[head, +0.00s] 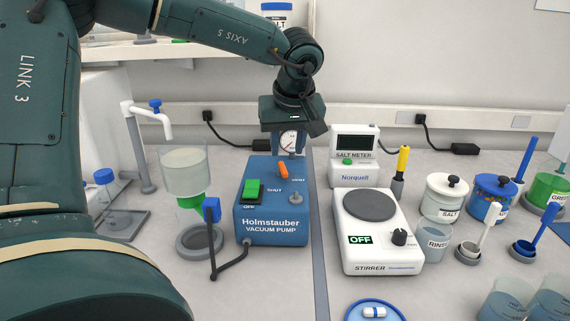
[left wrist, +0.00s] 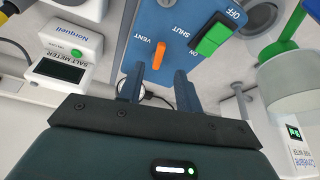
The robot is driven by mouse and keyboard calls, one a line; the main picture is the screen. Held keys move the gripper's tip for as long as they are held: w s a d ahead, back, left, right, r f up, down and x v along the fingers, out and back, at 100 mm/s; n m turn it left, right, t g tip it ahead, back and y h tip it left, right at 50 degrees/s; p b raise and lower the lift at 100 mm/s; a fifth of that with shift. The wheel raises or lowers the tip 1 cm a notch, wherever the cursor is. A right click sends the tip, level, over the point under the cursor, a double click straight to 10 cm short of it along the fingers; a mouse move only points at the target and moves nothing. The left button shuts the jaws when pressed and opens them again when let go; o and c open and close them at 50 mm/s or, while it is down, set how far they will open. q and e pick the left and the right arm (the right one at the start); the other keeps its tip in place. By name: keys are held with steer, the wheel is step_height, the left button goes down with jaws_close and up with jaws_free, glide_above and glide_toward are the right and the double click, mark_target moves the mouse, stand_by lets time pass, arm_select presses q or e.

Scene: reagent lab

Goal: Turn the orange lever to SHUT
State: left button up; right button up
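The blue vacuum pump (head: 272,226) stands on the bench left of the stirrer. Its orange lever (head: 283,172) is on the top face, near the back edge, beside the VENT mark; the SHUT mark lies nearer the front. In the left wrist view the orange lever (left wrist: 158,55) shows ahead of the fingertips, roughly centred between them, next to the word VENT. My left gripper (head: 290,151) hangs behind and above the lever. Its two fingers (left wrist: 158,76) are apart, with nothing held and no clear contact with the lever. My right gripper is not in view.
A green ON/OFF switch (head: 252,190) sits left of the lever on the pump. A gauge (head: 290,140) stands behind it. A filter funnel (head: 186,172) is at the left, the stirrer (head: 378,245) and salt meter (head: 355,165) at the right.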

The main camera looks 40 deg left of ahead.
mark_target(284, 169)
arm_select(q)
steer(key=x, duration=0.6)
steer(key=shift+f, duration=0.3)
jaws_close()
